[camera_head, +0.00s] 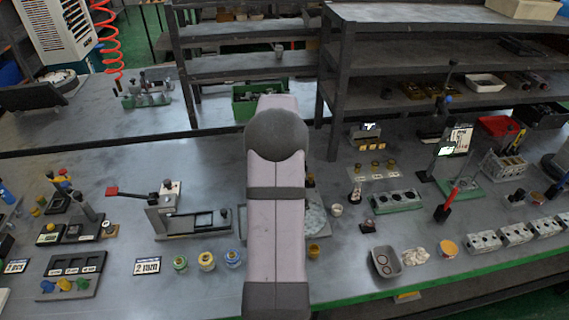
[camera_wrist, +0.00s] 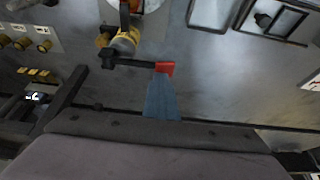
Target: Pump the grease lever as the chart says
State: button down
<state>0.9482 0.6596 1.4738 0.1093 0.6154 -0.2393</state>
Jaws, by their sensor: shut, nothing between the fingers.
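In the wrist view a black lever arm (camera_wrist: 133,64) with a red end (camera_wrist: 165,68) runs sideways from a brass-coloured fitting (camera_wrist: 125,40). My gripper (camera_wrist: 162,82) shows as a blue-grey tapered shape, shut and empty. Its tip is right at the red end; I cannot tell whether they touch. In the head view my arm covers the middle of the bench, so the lever and the gripper are hidden there. A white card (camera_head: 461,138) with small markings stands at the right; I cannot read it or tell whether it is the chart.
A plate with brass knobs (camera_head: 375,167) and a green block (camera_head: 397,201) lie right of my arm. A red-handled device (camera_head: 165,212) stands to the left, with small jars (camera_head: 206,261) in front. Dark shelves (camera_head: 410,50) rise behind. The bench is crowded.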

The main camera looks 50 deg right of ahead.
jog(key=shift+s+f, duration=0.1)
jog(key=shift+f, duration=0.3)
jog(key=shift+r, duration=0.15)
jog(key=shift+r+p, duration=1.35)
jog(key=shift+r, duration=0.55)
notch_tip(320, 180, up, 7)
jog(key=p, duration=0.7)
jog(key=shift+f+b, duration=2.35)
jog(key=shift+f, duration=1.2)
jog(key=shift+f, duration=0.3)
